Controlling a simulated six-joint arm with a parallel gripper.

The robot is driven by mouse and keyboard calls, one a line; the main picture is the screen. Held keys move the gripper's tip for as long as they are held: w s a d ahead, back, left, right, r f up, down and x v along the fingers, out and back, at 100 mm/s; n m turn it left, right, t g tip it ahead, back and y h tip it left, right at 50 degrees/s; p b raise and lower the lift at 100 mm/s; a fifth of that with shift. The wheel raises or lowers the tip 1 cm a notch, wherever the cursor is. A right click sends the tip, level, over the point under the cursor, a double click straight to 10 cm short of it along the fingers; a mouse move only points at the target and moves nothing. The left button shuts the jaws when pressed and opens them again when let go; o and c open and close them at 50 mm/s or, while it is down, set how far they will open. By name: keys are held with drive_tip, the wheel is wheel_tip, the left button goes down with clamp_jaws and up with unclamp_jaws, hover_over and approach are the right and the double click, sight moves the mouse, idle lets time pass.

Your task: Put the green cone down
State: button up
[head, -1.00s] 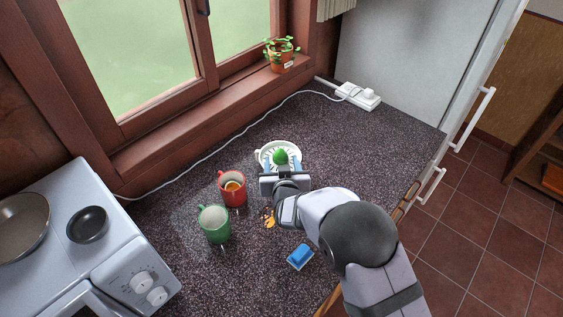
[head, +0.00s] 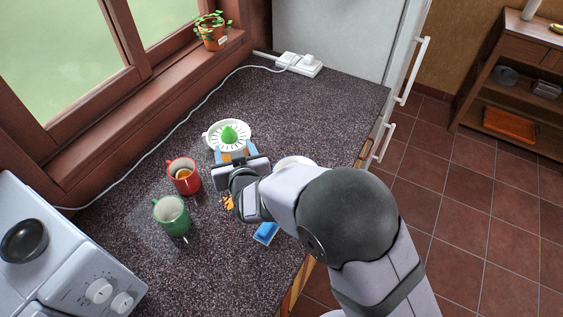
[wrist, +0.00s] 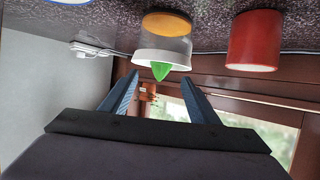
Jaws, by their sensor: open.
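The green cone (head: 229,134) sits point up in the middle of the white ribbed juicer (head: 211,142) on the counter. In the wrist view, which is upside down, the cone (wrist: 160,70) sticks out of the white juicer bowl (wrist: 162,55), with an amber part at its base. My gripper (head: 237,152) is open, its two blue fingers apart on the near side of the juicer. In the wrist view, the open fingers (wrist: 158,82) point toward the juicer with the cone between their tips in the picture. Nothing is held; exact clearance is hard to tell.
A red mug (head: 184,183) and a green mug (head: 172,216) stand left of my gripper. A blue sponge-like block (head: 266,233) lies close below my arm. A white dish (head: 306,159) is partly hidden behind the arm. A cable (head: 190,118) runs along the window. Counter beyond the juicer is clear.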

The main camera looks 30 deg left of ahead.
drive_tip(key=w+d+m+g+h, duration=0.1)
drive_tip(key=w+d, duration=0.2)
drive_tip(key=d, duration=0.3)
drive_tip(key=w+d+m+h, duration=0.1)
drive_tip(key=w+d+h, duration=0.1)
drive_tip(key=w+d, duration=0.25)
drive_tip(key=d+f+m+g+h, duration=0.2)
drive_tip(key=d+m+g+h, duration=0.1)
drive_tip(key=d, duration=1.8)
drive_tip(key=s+d+m+g+h, duration=0.2)
drive_tip(key=s+d, duration=0.6)
drive_tip(key=d, duration=0.3)
drive_tip(key=s+d+f+m+g+h, duration=0.1)
drive_tip(key=s+d+m+g, duration=0.1)
drive_tip(key=s+d, duration=0.6)
drive_tip(key=d+g, duration=0.1)
drive_tip(key=d, duration=0.2)
drive_tip(key=shift+s+h, duration=0.35)
drive_tip(key=shift+h, duration=0.05)
drive_tip(key=shift+o, duration=0.7)
drive_tip(key=shift+s+d, duration=0.1)
drive_tip(key=shift+f, duration=0.1)
